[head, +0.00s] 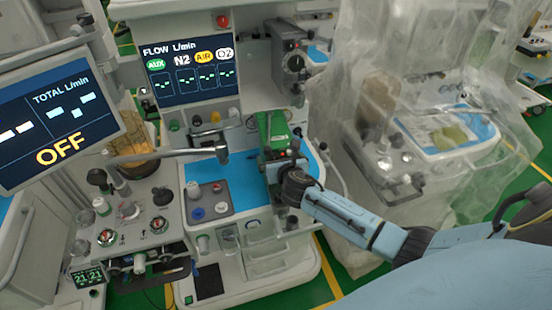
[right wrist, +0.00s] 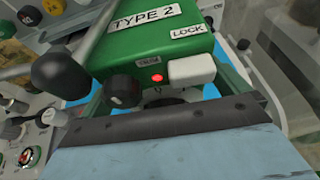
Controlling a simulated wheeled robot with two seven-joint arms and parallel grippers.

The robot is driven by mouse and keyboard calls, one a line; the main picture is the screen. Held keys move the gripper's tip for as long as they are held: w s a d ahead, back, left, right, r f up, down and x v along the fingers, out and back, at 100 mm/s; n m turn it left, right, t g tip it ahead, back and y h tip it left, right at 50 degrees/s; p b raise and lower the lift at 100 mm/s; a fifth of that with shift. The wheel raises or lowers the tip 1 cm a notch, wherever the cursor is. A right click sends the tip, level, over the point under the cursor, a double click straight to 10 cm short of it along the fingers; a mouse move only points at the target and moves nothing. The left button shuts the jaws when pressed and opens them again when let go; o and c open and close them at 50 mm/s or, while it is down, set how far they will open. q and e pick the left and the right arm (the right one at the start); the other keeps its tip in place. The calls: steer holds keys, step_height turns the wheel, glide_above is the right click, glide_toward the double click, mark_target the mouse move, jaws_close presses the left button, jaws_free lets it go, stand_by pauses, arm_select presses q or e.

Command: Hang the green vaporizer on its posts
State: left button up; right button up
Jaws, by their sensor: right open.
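The green vaporizer (right wrist: 150,50) fills the upper middle of the right wrist view. It has a "TYPE 2" label, a "LOCK" label, a red light, a black knob and a white lever block. My right gripper (head: 277,165) is open, close in front of it, over the middle cart in the head view. The gripper's dark front edge and pale blue body cover the lower part of the wrist view. Its fingertips are hard to make out, so contact cannot be told. The posts cannot be made out. My left gripper is not in view.
The middle cart has a blue worktop (head: 240,180) and a flow screen (head: 195,65). A metal swing arm (head: 185,154) reaches across it. An "OFF" screen (head: 60,125) stands at left. A plastic-draped cart (head: 350,105) stands close on the right.

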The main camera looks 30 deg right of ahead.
steer(key=shift+w+d+f, duration=0.1)
steer(key=shift+w+f, duration=0.1)
steer(key=shift+w, duration=0.15)
steer(key=c, duration=1.8)
steer(key=shift+w+r, duration=0.15)
steer(key=shift+r, duration=0.15)
